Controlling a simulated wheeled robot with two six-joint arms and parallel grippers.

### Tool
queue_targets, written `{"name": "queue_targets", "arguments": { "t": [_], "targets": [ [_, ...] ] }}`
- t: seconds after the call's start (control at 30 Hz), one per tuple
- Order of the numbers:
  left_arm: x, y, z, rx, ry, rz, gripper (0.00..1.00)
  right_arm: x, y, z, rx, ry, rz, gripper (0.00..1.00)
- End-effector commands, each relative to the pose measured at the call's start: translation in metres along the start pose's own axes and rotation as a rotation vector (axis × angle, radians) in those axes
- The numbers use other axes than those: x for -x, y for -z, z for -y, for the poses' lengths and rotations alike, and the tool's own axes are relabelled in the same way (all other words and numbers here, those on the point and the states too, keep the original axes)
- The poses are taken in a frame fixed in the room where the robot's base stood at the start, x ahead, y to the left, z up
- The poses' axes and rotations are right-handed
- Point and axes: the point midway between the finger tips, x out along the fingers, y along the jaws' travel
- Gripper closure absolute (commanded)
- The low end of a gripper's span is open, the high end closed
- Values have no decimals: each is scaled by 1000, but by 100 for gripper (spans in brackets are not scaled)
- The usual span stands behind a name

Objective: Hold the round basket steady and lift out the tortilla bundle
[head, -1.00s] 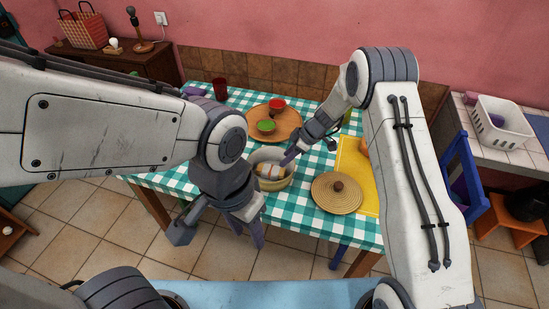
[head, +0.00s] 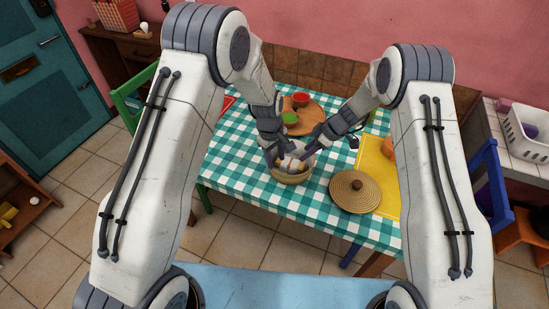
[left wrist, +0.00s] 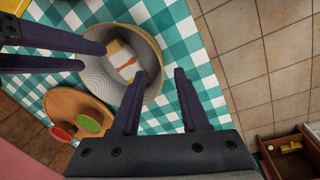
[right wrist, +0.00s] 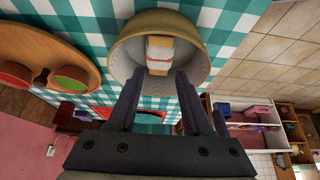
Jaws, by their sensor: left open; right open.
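The round basket (head: 290,178) stands uncovered on the checkered table. The pale tortilla bundle (head: 291,164) with an orange-brown band (right wrist: 160,55) lies inside it. My left gripper (left wrist: 159,73) is open at the basket's rim; in the left wrist view one finger overlaps the basket and the other shows over the cloth outside. My right gripper (right wrist: 159,72) is open, its fingertips by the basket's rim just short of the bundle in the right wrist view. Neither gripper visibly holds anything. In the head view the fingers partly hide the basket's far side.
A woven lid (head: 345,199) with a brown knob lies right of the basket, partly on a yellow cloth (head: 381,180). A round wooden board (head: 312,117) with a red bowl (head: 301,99) and a green bowl (head: 290,118) is behind. The cloth left of the basket is free.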

Motion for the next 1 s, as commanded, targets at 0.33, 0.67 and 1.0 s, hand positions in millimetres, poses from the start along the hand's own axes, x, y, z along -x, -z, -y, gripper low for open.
{"name": "queue_targets", "arguments": {
  "t": [0.33, 0.67, 1.0],
  "targets": [
    [-39, 10, 1, 62, 1, -3, 55, 0, 0, 0, 0, 0, 0, 50],
    [-96, 10, 1, 59, 0, -3, 55, 0, 0, 0, 0, 0, 0, 50],
    [-120, 11, 0, 59, -1, -4, 55, 0, 0, 0, 0, 0, 0, 50]
  ]
}}
